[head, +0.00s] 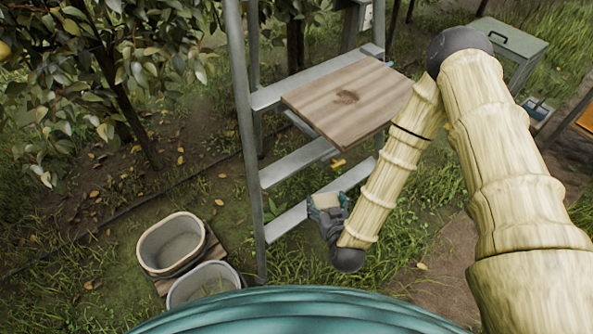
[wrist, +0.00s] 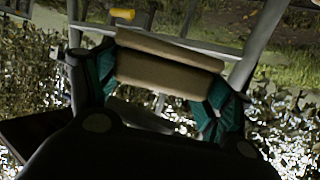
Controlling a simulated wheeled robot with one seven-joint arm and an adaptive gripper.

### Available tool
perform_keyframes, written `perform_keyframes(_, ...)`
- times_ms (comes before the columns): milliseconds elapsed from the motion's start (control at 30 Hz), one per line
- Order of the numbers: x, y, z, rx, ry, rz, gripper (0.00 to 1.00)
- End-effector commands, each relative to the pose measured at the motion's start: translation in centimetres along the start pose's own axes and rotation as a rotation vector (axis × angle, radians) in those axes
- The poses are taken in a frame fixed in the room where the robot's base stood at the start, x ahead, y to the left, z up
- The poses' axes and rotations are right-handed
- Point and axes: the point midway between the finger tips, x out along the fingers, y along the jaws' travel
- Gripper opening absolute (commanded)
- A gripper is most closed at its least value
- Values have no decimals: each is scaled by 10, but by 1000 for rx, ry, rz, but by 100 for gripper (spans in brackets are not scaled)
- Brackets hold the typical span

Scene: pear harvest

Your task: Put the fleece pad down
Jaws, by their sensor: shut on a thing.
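The fleece pad (wrist: 165,76) is a tan, folded-looking block held between the two teal fingers of my gripper (wrist: 158,82) in the wrist view. In the head view the pad (head: 327,200) shows as a small beige patch at the end of my gripper (head: 326,211). My gripper is shut on it, low down in front of the ladder's lower steps and below the wooden board (head: 345,97). The pad looks held off the ground. I cannot tell whether it touches a ladder step.
A grey metal stepladder (head: 243,130) stands mid-view, bearing the board. Two buckets, one cream-rimmed (head: 148,255) and one grey (head: 233,273), stand at lower left. A small yellow thing (head: 338,163) is by the ladder. A fruit tree is at left.

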Motion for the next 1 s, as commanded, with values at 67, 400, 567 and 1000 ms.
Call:
perform_keyframes(67, 17, -19, 16, -15, 1, -45, 52)
perform_keyframes(400, 62, -80, 7, -121, 5, -294, 52)
perform_keyframes(567, 78, -91, -8, -174, 7, -419, 52)
perform_keyframes(1000, 106, -60, -43, -284, 5, -676, 52)
